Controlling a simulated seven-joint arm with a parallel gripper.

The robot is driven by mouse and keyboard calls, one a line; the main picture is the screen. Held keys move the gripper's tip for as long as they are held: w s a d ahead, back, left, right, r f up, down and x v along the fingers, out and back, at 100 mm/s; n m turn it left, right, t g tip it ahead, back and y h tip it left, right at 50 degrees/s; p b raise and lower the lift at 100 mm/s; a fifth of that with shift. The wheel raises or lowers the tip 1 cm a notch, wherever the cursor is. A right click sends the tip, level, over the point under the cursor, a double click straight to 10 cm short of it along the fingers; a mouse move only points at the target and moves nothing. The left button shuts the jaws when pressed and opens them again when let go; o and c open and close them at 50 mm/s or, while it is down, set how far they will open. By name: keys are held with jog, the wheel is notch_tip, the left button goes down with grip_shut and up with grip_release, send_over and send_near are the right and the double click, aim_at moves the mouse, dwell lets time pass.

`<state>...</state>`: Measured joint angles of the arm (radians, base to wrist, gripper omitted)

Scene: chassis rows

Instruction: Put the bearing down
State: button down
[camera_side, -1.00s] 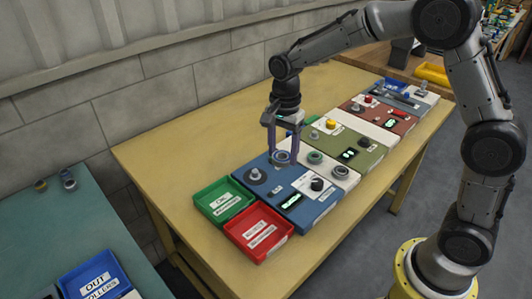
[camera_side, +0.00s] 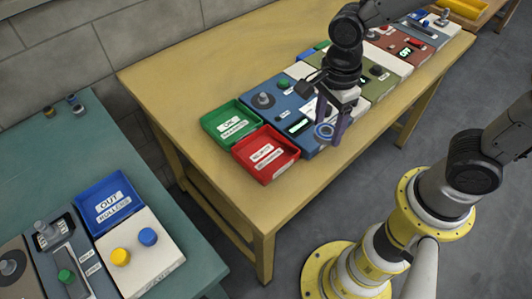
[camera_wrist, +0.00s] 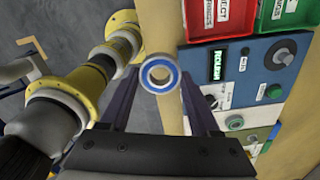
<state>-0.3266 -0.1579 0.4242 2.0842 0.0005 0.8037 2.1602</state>
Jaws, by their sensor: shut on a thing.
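The bearing, a blue-rimmed pale ring (camera_side: 318,131), is between the fingertips of my gripper (camera_side: 329,132). The wrist view shows the bearing (camera_wrist: 145,75) held by my gripper (camera_wrist: 159,76), with its open hole facing the camera. It is in the air near the front edge of the table, clear of the trays.
Olive and red-brown chassis units (camera_side: 407,48) continue along the yellow table (camera_side: 190,70) to the right. A separate teal table (camera_side: 50,165) at left holds a blue OUT ROLLERS tray (camera_side: 88,190) and buttons. The yellow table's back strip is bare.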

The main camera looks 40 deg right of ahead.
jog(key=shift+s+a+r+n, duration=0.15)
jog(key=shift+s+a+n, duration=0.15)
jog(key=shift+s+a, duration=0.3)
jog(key=w+a+f, duration=0.4)
jog(key=w, duration=0.5)
send_over(266, 156)
notch_tip(266, 156, down, 6)
jog(key=shift+s+d+r, duration=0.1)
jog(key=shift+r, duration=0.1)
jog(key=shift+f, duration=1.65)
jog(key=shift+f, duration=0.15)
jog(key=shift+c, duration=0.6)
grip_release()
